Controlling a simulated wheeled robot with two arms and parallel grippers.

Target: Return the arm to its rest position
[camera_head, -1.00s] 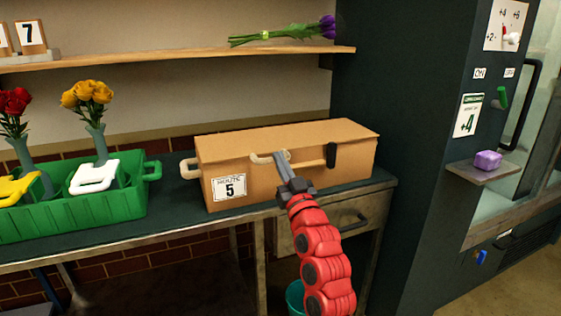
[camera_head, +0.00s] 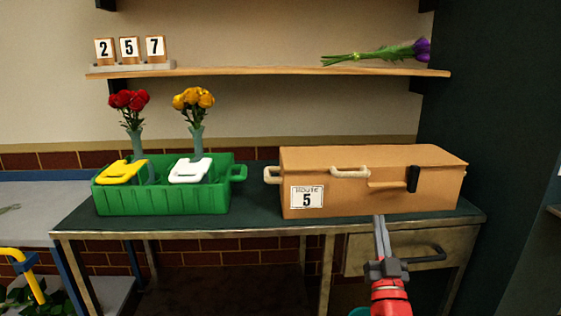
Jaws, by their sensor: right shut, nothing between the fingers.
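My right gripper (camera_head: 380,236) is at the end of my red arm, in front of the counter edge and below the front of the tan box. Its fingers are together, point up and hold nothing. The tan box (camera_head: 420,201) stands closed on the counter, with a "Route 5" label (camera_head: 307,197) on its front, a pale handle (camera_head: 350,172) and a dark latch (camera_head: 413,179). The gripper appears apart from the box. My left gripper is not in view.
Purple flowers (camera_head: 385,52) lie on the shelf (camera_head: 250,74) beside number cards 2, 5, 7 (camera_head: 130,48). A drawer (camera_head: 375,252) is under the counter. Bare counter (camera_head: 255,208) lies between crate and box.

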